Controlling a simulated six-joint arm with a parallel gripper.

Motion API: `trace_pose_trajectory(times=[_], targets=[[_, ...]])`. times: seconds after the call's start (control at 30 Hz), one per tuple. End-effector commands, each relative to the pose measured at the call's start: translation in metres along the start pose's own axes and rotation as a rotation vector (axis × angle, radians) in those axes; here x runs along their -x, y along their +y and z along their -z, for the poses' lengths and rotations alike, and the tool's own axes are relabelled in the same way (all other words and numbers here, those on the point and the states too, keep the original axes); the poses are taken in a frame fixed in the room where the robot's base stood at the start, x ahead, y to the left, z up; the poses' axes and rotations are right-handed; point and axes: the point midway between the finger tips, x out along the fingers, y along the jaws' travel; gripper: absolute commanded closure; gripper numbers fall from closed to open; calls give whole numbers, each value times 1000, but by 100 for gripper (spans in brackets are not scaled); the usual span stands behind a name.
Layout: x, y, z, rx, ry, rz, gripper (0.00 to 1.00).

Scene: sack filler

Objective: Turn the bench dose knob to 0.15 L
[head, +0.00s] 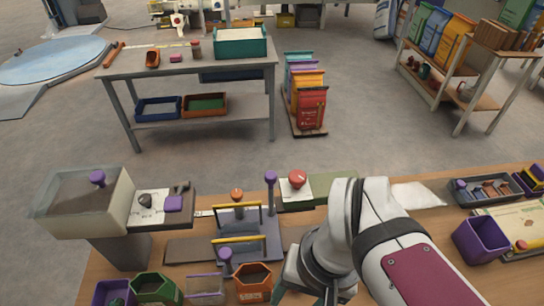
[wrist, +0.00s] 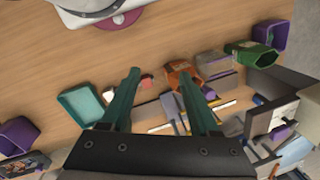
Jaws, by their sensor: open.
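A small dark knob (head: 145,200) sits on a white dial plate (head: 152,204) beside the hopper, on the left of the bench in the head view. I take it for the dose knob; its marks and setting are too small to read. In the wrist view the dosing unit (wrist: 272,116) stands at the right edge, and I cannot make out its knob there. My gripper (wrist: 158,76) is open and empty, its teal fingers apart above the bench. It is well to the right of the dial in the head view, mostly hidden by my own arm.
The translucent hopper (head: 80,205) stands left of the dial. Yellow-barred fixtures (head: 238,240), a purple-topped post (head: 271,190) and a red button (head: 297,179) stand between my arm and the dial. Green (head: 155,289) and orange (head: 252,283) bins line the front. A purple bin (head: 481,239) is right.

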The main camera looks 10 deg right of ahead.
Motion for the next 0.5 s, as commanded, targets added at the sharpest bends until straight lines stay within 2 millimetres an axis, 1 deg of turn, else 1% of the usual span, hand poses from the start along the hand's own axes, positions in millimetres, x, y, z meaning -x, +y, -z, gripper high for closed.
trace_pose_trajectory(times=[0.1, 0.13, 0.17, 0.23, 0.27, 0.3, 0.33, 0.37, 0.4, 0.5], targets=[[2, -2, 2, 17, 1, 2, 38], [6, -8, 7, 53, 5, 5, 38], [14, -17, 15, 116, 11, 12, 38], [39, -55, 44, 365, 38, 37, 38], [52, -78, 57, 503, 52, 51, 38], [67, -110, 74, 694, 74, 68, 38], [76, -135, 83, 833, 91, 81, 38], [85, -159, 91, 968, 111, 93, 38], [94, -189, 98, 1134, 136, 107, 38], [109, -248, 105, 1452, 193, 132, 38]])
